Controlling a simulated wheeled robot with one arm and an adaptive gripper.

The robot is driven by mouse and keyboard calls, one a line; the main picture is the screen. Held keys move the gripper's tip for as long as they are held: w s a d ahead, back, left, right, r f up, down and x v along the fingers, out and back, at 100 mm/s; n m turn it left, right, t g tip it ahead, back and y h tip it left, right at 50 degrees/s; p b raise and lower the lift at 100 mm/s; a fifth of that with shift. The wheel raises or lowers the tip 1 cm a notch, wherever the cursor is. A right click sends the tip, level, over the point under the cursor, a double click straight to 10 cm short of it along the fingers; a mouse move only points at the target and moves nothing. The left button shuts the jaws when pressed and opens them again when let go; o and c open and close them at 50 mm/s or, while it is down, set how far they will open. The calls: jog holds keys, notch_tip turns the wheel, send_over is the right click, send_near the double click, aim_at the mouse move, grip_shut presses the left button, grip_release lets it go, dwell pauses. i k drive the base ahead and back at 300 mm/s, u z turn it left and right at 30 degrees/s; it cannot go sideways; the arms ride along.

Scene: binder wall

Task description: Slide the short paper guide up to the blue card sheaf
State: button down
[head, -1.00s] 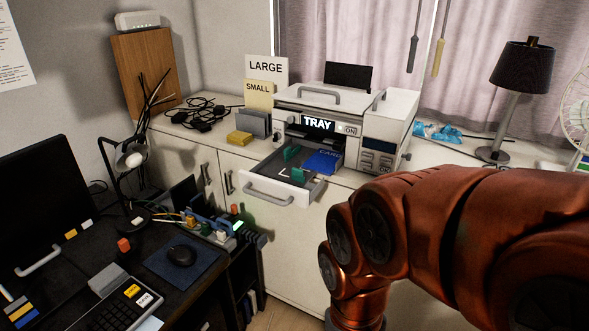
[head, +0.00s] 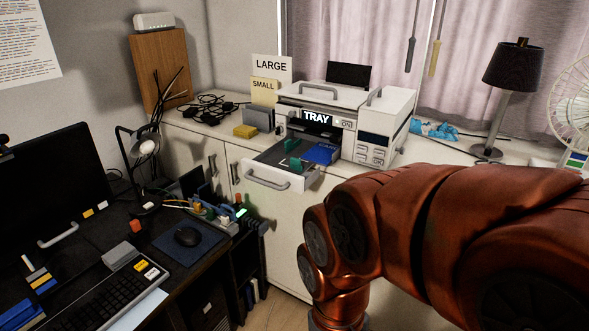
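A printer-like machine labelled TRAY (head: 317,117) has its paper tray (head: 268,179) pulled out at the front. The blue card sheaf (head: 321,153) lies in the right back part of the tray. Two small green guides stand in the tray: one (head: 292,145) towards the back, left of the sheaf, and one (head: 295,165) nearer the front. Both look apart from the sheaf, though the gap is small in this view; I cannot tell for sure which is the short one. My gripper is out of view; only my orange arm shows at the lower right.
The machine stands on a white cabinet (head: 283,225) with LARGE (head: 271,66) and SMALL (head: 264,87) signs beside it. A lamp (head: 513,66) and fan (head: 574,110) are at the right. A dark desk with a keyboard (head: 109,303) and mouse (head: 187,236) is at the lower left.

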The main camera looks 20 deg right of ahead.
aim_at(296, 163)
jog(key=u, duration=0.05)
jog(key=k, duration=0.15)
jog(key=u, duration=1.05)
jog(key=i, duration=0.5)
jog(key=z, duration=0.05)
